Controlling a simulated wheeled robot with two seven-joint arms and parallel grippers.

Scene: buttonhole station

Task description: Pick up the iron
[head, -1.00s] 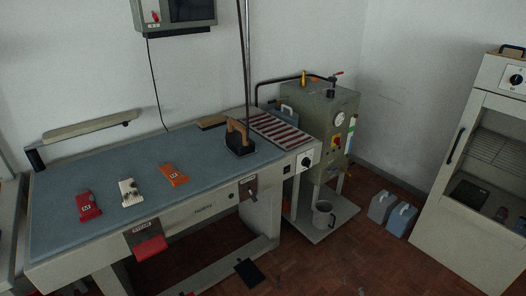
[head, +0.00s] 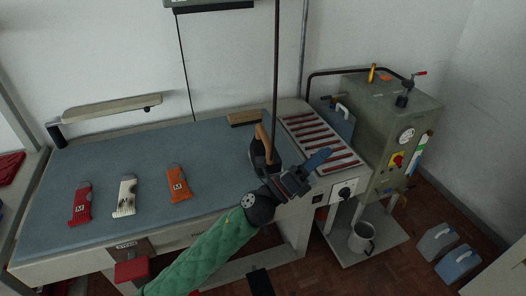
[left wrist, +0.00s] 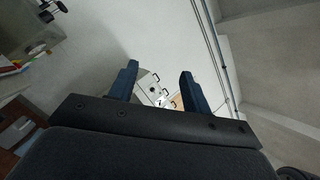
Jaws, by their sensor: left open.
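The iron (head: 263,148), dark with a tan wooden handle, stands on the blue-grey ironing table (head: 140,160), near its right end beside the striped rest. My left arm reaches in from the bottom, and my left gripper (head: 311,168) is in front of and to the right of the iron, partly covering its lower part. The gripper is open, and I see nothing held in it. In the left wrist view its two dark blue fingers (left wrist: 157,82) stand apart with a gap between them; the iron does not show there. My right gripper is not in view.
A red, a white and an orange packet (head: 177,183) lie on the table's left half. The striped rest (head: 318,137) is at the right end. A grey steam boiler (head: 384,130) stands beyond it. A metal mug (head: 362,238) sits on the low shelf. A dark pole rises behind the iron.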

